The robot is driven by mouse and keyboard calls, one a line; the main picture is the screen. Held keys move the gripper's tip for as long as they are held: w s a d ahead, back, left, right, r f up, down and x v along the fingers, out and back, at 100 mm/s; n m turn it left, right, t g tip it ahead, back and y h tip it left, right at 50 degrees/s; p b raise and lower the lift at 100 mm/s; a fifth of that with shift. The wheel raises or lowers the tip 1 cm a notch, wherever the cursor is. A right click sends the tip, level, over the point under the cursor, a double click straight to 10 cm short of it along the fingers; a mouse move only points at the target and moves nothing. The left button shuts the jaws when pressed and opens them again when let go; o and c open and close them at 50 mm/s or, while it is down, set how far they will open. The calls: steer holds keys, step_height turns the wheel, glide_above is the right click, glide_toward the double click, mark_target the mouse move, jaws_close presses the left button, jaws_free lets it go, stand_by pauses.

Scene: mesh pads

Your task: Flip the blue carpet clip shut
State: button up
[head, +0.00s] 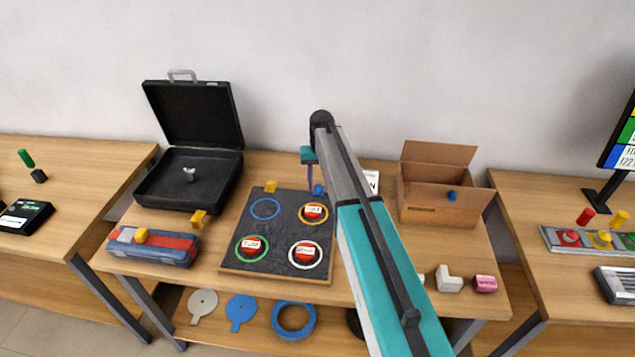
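A small blue clip (319,189) stands at the far right corner of the dark mat (278,221), close to my arm. It is too small to tell how far it is folded. My gripper (309,186) hangs down from the end of my grey and teal arm, just left of the blue clip. Its thin fingers seem close to the clip, but I cannot tell whether they touch it or whether they are open. A yellow clip (270,186) sits at the mat's far edge. My arm hides part of the mat's right side.
Blue, orange, green and white rings lie on the mat, three with red pieces inside. An open black case (188,180) stands left, and an open cardboard box (436,205) right. A blue and red box (154,247) lies at the front left.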

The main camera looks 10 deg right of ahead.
steer(key=shift+f, duration=0.2)
steer(key=shift+c, duration=0.3)
jaws_close()
steer(key=shift+s+f+b, duration=0.1)
steer(key=shift+f+b, duration=0.05)
steer(key=shift+b, duration=0.2)
steer(key=shift+s+f+t+b, duration=0.15)
steer(key=shift+t+b, duration=0.25)
steer(key=shift+b, duration=0.25)
steer(key=shift+s+a+f+t+h+b, duration=0.15)
steer(key=shift+t+h+b, duration=0.25)
steer(key=shift+b, duration=0.5)
